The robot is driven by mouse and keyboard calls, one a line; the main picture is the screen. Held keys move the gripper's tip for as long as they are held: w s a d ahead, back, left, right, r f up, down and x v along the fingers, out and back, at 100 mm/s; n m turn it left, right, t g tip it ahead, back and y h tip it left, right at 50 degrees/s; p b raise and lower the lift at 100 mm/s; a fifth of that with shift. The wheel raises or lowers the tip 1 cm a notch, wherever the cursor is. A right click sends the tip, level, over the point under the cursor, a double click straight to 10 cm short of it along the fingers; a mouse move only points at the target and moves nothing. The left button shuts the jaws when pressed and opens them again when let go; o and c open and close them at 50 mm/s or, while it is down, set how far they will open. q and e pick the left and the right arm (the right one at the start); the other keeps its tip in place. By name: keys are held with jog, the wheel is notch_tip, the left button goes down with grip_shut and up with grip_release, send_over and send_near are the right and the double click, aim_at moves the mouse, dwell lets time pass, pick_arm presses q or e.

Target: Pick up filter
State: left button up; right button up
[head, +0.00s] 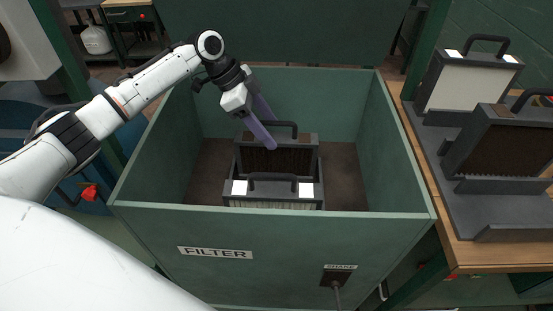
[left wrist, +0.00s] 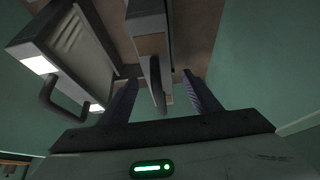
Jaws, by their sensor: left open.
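Two filters stand upright in the green box marked FILTER (head: 150,215). The rear one is a dark-framed filter with a brown face (head: 255,162) and a black handle on top; the front one is a pale filter (head: 275,205) with white corner patches and a black handle. My left gripper (head: 269,132) is open, its purple fingers reaching down at the rear filter's handle. In the left wrist view, the rear filter's handle (left wrist: 157,84) lies between the spread fingers, apart from both. The pale filter (left wrist: 70,45) is at left there. My right gripper is not in view.
The box walls surround the filters, with bare floor at both sides. On the wooden bench at right, a grey rack (head: 490,205) holds another pale filter (head: 465,82) and another brown filter (head: 505,150).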

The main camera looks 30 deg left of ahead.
aim_at(276, 137)
pick_arm(q)
jog(key=shift+x, duration=2)
jog(key=shift+d+r, duration=0.1)
jog(key=shift+r, duration=0.05)
grip_shut()
